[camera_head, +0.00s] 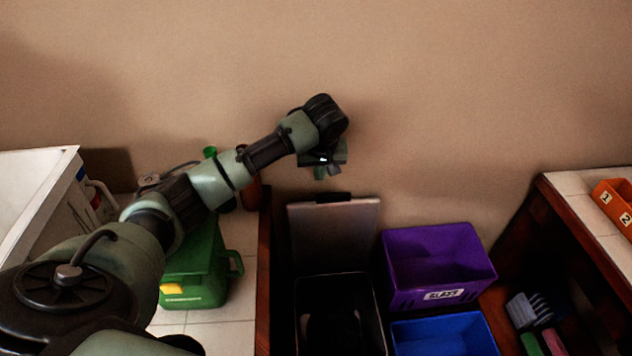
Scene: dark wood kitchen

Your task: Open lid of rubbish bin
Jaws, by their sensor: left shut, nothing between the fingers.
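The rubbish bin (378,318) stands in the gap between two counters, with a dark inside. Its grey lid (337,236) is tilted up at the back, near the wall, and the bin's mouth is uncovered. A dark tab (334,197) is at the lid's top edge. My left gripper (325,174) hangs from the outstretched left arm just above the lid's top edge. It is shut and empty, and looks apart from the lid. My right gripper is out of view.
A purple box (437,297) labelled glass and a blue box (440,338) are right of the bin. A green container (196,290) stands on the left tiled counter (238,325). An orange box (614,205) is on the right counter, with brushes (535,312) below.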

